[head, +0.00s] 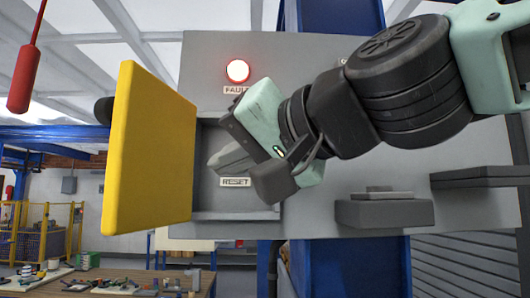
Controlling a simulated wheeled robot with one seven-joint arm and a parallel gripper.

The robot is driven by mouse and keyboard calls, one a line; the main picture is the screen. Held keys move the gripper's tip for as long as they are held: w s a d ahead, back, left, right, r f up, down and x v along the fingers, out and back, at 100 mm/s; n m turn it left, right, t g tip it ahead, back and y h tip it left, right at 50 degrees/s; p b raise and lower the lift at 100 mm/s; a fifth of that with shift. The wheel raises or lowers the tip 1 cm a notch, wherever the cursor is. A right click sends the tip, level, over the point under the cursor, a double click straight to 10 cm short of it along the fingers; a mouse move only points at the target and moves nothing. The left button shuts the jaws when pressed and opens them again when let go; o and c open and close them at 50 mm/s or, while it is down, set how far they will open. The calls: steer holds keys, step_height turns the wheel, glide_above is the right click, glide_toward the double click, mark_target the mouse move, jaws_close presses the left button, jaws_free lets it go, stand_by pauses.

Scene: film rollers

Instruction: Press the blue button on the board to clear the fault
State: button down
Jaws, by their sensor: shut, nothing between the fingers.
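The grey board (320,75) carries a lit red lamp (237,70) above a FAULT label (236,90). Below it is an open recess (207,140) with a RESET label (235,182) on its back wall. A yellow door (150,150) stands swung open at the recess's left side. My gripper (222,161) is shut and empty, with its fingertips at the recess, just above the RESET label. I see no blue button; my gripper and hand cover much of the recess. I cannot tell whether the fingertips touch anything.
Grey blocks (385,213) stick out at the board's lower right, and another ledge (475,178) is further right. A red pendant (24,78) hangs at the upper left. A table with small parts (110,283) and a yellow fence (45,232) stand at the lower left.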

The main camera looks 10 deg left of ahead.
steer(key=shift+w+d+r, duration=0.1)
steer(key=shift+d+r, duration=0.15)
steer(key=shift+r, duration=0.3)
steer(key=shift+w+d+r, duration=0.1)
steer(key=shift+d+r, duration=0.1)
steer(key=shift+r, duration=0.35)
steer(key=shift+w, duration=0.1)
steer(key=w+a+b, duration=0.2)
steer(key=w+b, duration=0.1)
steer(key=w, duration=0.5)
steer(key=shift+w, duration=0.2)
steer(key=shift+w+f+b, duration=0.1)
steer(key=shift+w+b, duration=0.05)
steer(key=shift+b, duration=0.2)
stand_by(1.0)
steer(key=shift+w+a, duration=0.15)
steer(key=shift+w, duration=0.1)
